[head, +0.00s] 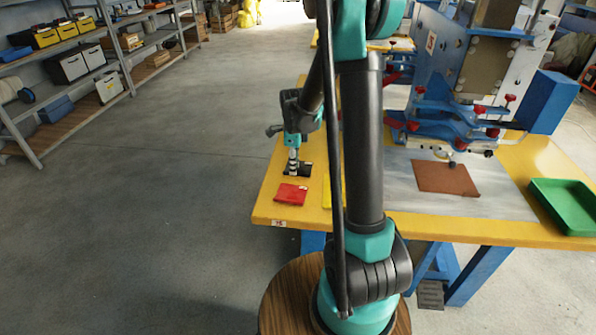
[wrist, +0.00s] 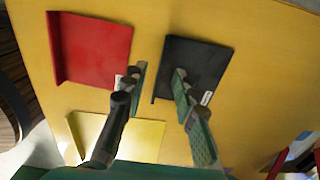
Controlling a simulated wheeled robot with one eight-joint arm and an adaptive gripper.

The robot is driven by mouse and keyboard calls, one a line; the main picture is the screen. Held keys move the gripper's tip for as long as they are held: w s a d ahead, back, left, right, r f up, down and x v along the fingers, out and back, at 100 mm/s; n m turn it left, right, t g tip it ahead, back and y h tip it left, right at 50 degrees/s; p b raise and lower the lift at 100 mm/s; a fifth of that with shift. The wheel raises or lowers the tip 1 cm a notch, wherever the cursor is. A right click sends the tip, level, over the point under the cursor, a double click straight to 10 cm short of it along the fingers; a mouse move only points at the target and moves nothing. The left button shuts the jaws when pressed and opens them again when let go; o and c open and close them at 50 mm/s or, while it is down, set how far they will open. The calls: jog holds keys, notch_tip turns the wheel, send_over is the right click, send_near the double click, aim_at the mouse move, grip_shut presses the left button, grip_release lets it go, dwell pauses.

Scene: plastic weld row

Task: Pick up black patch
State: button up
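The black patch (wrist: 202,62) lies on the yellow table and has a small white label near its edge. It also shows in the head view (head: 305,169), partly hidden by my gripper.
A red patch (wrist: 95,50) lies beside the black one, and a yellow patch (wrist: 140,140) is close by. On the yellow table (head: 268,205) are also a brown sheet (head: 445,178) on a grey plate, a green tray (head: 565,205) and a blue press (head: 450,125).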

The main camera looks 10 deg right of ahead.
jog(key=shift+f, duration=1.3)
jog(key=shift+c, duration=0.2)
grip_shut()
jog(key=shift+r, duration=0.15)
